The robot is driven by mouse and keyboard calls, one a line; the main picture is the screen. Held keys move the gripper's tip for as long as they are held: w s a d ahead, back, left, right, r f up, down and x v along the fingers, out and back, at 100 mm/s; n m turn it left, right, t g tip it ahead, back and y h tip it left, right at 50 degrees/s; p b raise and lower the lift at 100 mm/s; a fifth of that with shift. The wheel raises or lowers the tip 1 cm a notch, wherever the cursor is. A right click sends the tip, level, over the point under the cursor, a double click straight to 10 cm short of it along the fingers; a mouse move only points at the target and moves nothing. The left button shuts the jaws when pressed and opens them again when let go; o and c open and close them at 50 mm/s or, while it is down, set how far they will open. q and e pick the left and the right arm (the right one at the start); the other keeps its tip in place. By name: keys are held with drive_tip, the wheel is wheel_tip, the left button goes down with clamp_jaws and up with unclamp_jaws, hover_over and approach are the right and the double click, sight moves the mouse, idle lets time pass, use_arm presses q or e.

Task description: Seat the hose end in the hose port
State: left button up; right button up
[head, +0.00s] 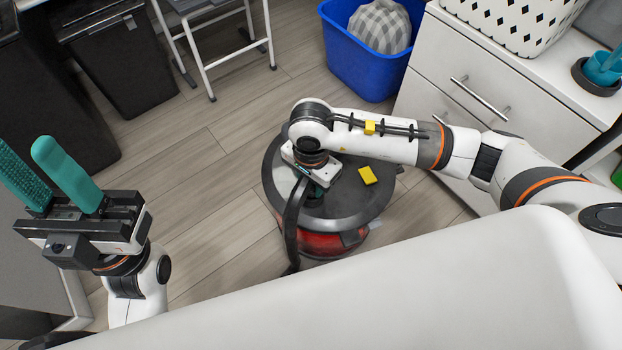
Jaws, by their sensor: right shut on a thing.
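A round canister vacuum (350,208) with a dark grey lid and a red body stands on the floor in the middle of the view. My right gripper (316,190) points down at the lid, shut on the hose end, which is mostly hidden under the wrist. The black hose (291,225) hangs from it over the near left side of the vacuum. The hose port is hidden beneath the gripper, so I cannot tell whether the hose end is in it or above it. My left gripper (22,152), with teal fingers, is open and empty at the far left, away from the vacuum.
A yellow piece (367,175) is on the lid. A blue bin (350,62) holding a checkered item stands behind. A white drawer cabinet (445,65) is at the right, dark bins (120,60) at the back left. The wooden floor (215,165) left of the vacuum is clear.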

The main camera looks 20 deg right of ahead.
drive_tip(key=shift+f, duration=0.2)
drive_tip(key=o, duration=1.1)
drive_tip(key=shift+c, duration=0.2)
